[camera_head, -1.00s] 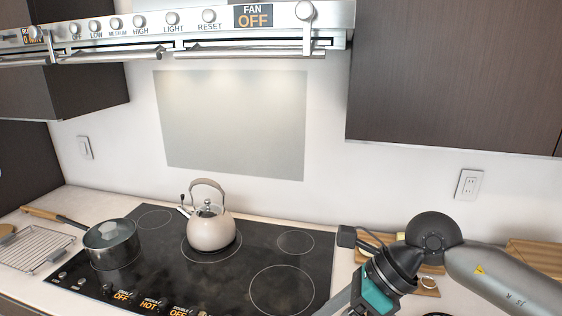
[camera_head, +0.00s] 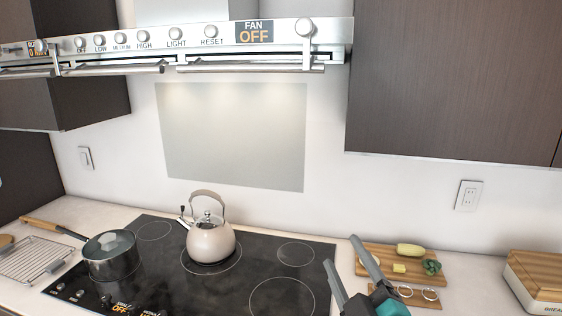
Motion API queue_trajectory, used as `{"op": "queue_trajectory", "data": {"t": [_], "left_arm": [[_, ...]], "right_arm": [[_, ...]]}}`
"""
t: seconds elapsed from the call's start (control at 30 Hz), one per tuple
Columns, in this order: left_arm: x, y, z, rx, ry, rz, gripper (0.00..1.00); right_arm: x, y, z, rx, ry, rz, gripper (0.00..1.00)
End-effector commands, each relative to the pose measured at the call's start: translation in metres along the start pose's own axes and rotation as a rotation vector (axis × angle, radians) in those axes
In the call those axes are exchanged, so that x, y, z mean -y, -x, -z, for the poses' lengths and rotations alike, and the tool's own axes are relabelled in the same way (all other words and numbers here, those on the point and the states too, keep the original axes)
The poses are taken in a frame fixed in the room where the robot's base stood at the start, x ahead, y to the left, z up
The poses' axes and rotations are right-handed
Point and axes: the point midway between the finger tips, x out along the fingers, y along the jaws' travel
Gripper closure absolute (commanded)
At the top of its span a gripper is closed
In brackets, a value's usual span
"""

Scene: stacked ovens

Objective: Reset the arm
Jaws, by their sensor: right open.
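My right gripper (camera_head: 349,266) shows at the bottom, right of the middle. Its two grey fingers point up and stand apart, with nothing between them. A teal part of it shows at the lower edge of the picture. It is near the right edge of the cooktop and in front of the cutting board, touching neither as far as I can tell. The rest of my right arm is out of view. My left gripper is not in view.
A cream kettle (camera_head: 211,243) and a lidded pot (camera_head: 111,257) stand on the black cooktop (camera_head: 215,290). A cutting board (camera_head: 375,252) holds vegetables. A bread box (camera_head: 537,283) is at the right. A wire rack (camera_head: 33,262) lies left. The range hood (camera_head: 190,45) hangs above.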

Motion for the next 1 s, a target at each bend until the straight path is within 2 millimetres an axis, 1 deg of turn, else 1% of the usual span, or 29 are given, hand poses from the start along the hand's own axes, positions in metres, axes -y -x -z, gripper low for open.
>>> {"op": "queue_trajectory", "data": {"t": [0.03,0.07,0.1,0.17,0.2,0.27,0.3,0.37,0.4,0.47,0.5,0.57,0.6,0.67,0.7,0.73,0.83,0.97,1.0], "left_arm": [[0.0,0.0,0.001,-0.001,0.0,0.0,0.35],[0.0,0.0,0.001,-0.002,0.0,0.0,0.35],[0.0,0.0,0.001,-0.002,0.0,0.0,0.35],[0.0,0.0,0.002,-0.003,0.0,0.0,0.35],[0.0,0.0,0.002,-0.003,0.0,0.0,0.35],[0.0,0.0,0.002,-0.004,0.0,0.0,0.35],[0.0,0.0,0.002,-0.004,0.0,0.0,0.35],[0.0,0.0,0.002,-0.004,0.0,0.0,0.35],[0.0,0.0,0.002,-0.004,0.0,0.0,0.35],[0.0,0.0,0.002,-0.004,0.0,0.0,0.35],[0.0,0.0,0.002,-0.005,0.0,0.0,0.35],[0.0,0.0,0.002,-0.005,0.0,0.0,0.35],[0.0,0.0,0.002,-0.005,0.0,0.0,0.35],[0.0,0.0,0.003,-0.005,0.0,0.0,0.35],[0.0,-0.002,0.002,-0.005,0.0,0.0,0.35],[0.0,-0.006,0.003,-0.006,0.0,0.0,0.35],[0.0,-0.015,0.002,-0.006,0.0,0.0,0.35],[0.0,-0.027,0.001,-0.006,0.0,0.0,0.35],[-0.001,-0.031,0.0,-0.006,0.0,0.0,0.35]], "right_arm": [[0.012,0.011,-0.026,0.12,-0.085,0.038,0.35],[0.019,0.018,-0.04,0.19,-0.132,0.061,0.35],[0.03,0.03,-0.059,0.285,-0.193,0.094,0.35],[0.048,0.051,-0.085,0.424,-0.28,0.147,0.35],[0.061,0.068,-0.1,0.517,-0.335,0.184,0.35],[0.08,0.094,-0.118,0.649,-0.413,0.24,0.35],[0.092,0.112,-0.128,0.73,-0.457,0.278,0.35],[0.107,0.139,-0.138,0.84,-0.516,0.33,0.35],[0.117,0.157,-0.143,0.909,-0.552,0.365,0.35],[0.13,0.181,-0.147,1.0,-0.599,0.413,0.35],[0.137,0.197,-0.149,1.059,-0.628,0.445,0.35],[0.147,0.221,-0.15,1.141,-0.665,0.492,0.35],[0.153,0.236,-0.149,1.193,-0.69,0.522,0.35],[0.161,0.26,-0.147,1.271,-0.724,0.568,0.35],[0.169,0.27,-0.149,1.306,-0.737,0.59,0.35],[0.178,0.266,-0.158,1.301,-0.731,0.588,0.35],[0.203,0.264,-0.178,1.306,-0.726,0.593,0.35],[0.239,0.265,-0.207,1.319,-0.721,0.602,0.35],[0.251,0.266,-0.216,1.322,-0.72,0.605,0.35]]}}
